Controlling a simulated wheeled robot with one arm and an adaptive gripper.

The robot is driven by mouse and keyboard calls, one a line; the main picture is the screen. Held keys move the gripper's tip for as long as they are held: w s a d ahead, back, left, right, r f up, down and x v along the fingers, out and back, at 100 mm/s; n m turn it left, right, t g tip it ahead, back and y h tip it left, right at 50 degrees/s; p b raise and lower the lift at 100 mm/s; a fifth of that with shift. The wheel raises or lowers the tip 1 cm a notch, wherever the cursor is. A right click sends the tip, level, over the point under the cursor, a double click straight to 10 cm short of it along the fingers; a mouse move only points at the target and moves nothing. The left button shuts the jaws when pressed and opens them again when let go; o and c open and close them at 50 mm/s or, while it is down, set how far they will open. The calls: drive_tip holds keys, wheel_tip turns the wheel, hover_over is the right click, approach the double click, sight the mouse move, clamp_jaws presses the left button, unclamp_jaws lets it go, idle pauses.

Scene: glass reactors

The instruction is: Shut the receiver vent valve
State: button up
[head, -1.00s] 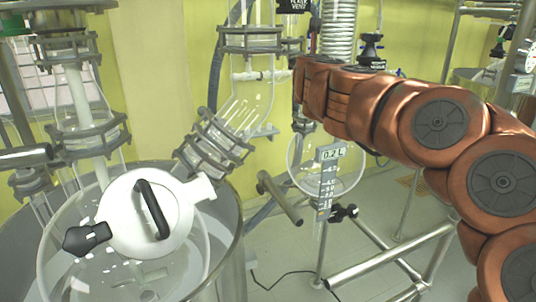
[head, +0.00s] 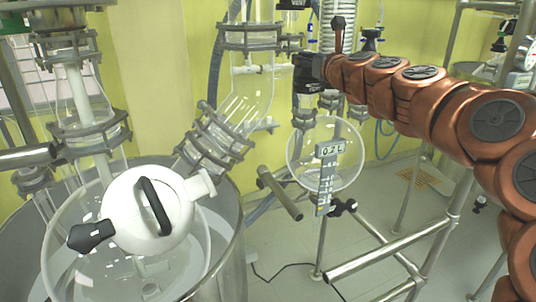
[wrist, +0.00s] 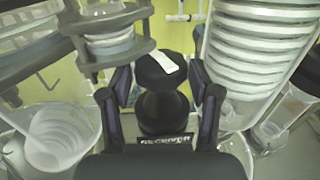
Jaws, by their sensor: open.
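A black lobed valve knob (wrist: 161,72) with a white bar mark on top stands in the middle of the wrist view. A dark label (wrist: 166,141) below it appears to read "RECEIVER", partly cut off by my gripper. My gripper (wrist: 160,80) is open, with one finger on each side of the knob. I cannot tell whether the fingers touch it. The white bar lies at a slant. In the head view my gripper (head: 306,74) is a dark shape beside the glassware, and the knob between its fingers cannot be made out there.
A coiled condenser (wrist: 258,55) stands close on the right of the knob, and clamped glass flanges (wrist: 108,40) on the left. A round receiver flask (head: 345,150) hangs below my gripper. A white-lidded reactor (head: 180,215) fills the lower left. Metal frame bars (head: 390,250) cross the lower right.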

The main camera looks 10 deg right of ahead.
drive_tip(key=shift+w+d+n+g+y+b, duration=0.15)
drive_tip(key=shift+n+g+y, duration=0.1)
drive_tip(key=shift+n+y, duration=0.4)
drive_tip(key=shift+s+d+n+g+y+b, duration=0.15)
drive_tip(key=shift+n+g+y, duration=0.15)
drive_tip(key=shift+y, duration=0.55)
drive_tip(key=shift+w+n+g+y+b, duration=0.15)
drive_tip(key=shift+n+g+y+b, duration=0.45)
drive_tip(key=shift+n+y, duration=0.6)
drive_tip(key=shift+n+g+y+b, duration=0.3)
drive_tip(key=shift+n+g+y, duration=0.25)
drive_tip(key=shift+g+y, duration=0.35)
drive_tip(key=shift+s+d, duration=0.2)
drive_tip(key=shift+d, duration=0.05)
drive_tip(key=a+b+v, duration=0.1)
drive_tip(key=b+v, duration=0.1)
drive_tip(key=v, duration=0.5)
drive_tip(key=s+a+f+n+g, duration=0.45)
drive_tip(key=s+a+n, duration=0.35)
drive_tip(key=a, duration=0.3)
drive_tip(key=s+a+f+n+g+h+p, duration=0.1)
drive_tip(key=s+a+f+n+g+h, duration=0.1)
drive_tip(key=s+a+f+n, duration=0.4)
drive_tip(key=shift+s+a+f+n+g, duration=0.35)
drive_tip(key=shift+s+f+n+g, duration=0.4)
drive_tip(key=shift+s+f, duration=1.2)
